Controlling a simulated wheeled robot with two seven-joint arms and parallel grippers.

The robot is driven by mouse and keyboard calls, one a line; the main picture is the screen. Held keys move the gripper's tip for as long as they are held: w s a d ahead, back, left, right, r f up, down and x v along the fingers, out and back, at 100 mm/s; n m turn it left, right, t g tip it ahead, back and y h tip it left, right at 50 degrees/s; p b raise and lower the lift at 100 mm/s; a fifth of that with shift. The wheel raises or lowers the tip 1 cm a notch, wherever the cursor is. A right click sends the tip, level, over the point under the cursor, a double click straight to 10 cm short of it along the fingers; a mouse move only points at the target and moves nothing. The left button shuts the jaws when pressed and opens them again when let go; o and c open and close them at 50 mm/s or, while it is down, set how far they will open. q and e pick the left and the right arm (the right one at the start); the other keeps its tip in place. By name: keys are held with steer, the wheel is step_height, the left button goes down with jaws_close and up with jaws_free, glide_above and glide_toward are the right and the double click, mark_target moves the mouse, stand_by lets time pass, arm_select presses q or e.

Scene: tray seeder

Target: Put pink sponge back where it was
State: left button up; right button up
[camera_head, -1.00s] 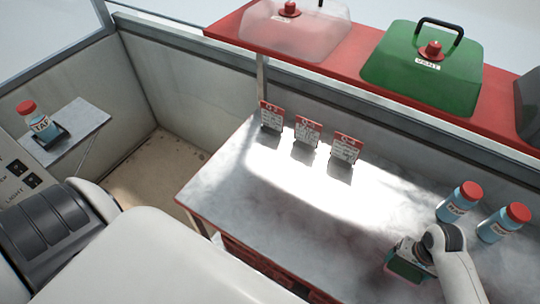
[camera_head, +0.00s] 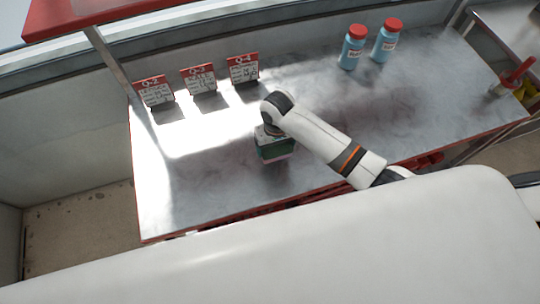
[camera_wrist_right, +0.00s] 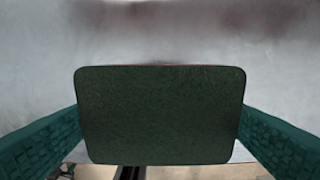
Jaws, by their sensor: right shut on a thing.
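My right gripper (camera_head: 273,148) is shut on a block with a dark green rough face, which I take to be the pink sponge (camera_wrist_right: 160,115). In the right wrist view the green face fills the space between the two teal finger pads, with a thin reddish line along its top edge. In the head view the block is mostly hidden by the gripper, with a pale pinkish edge low down. It is over the grey bench (camera_head: 220,185), in front of the label cards; I cannot tell whether it touches the bench. My left gripper is not in view.
Three red-topped label cards (camera_head: 199,79) stand along the bench's back left. Two blue bottles with red caps (camera_head: 353,47) stand at the back, right of the gripper. A red-handled item (camera_head: 511,77) is at the far right. Bench surface left of the gripper is clear.

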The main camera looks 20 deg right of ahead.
mark_target(275, 147)
steer(key=shift+f, duration=0.9)
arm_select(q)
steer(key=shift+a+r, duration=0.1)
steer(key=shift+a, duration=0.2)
arm_select(e)
steer(key=shift+a+f, duration=0.1)
steer(key=shift+f, duration=1.8)
steer(key=shift+f, duration=0.15)
steer(key=o, duration=0.7)
steer(key=shift+r, duration=0.25)
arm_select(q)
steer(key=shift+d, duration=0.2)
arm_select(e)
step_height(275, 147, up, 12)
steer(key=shift+f, duration=0.1)
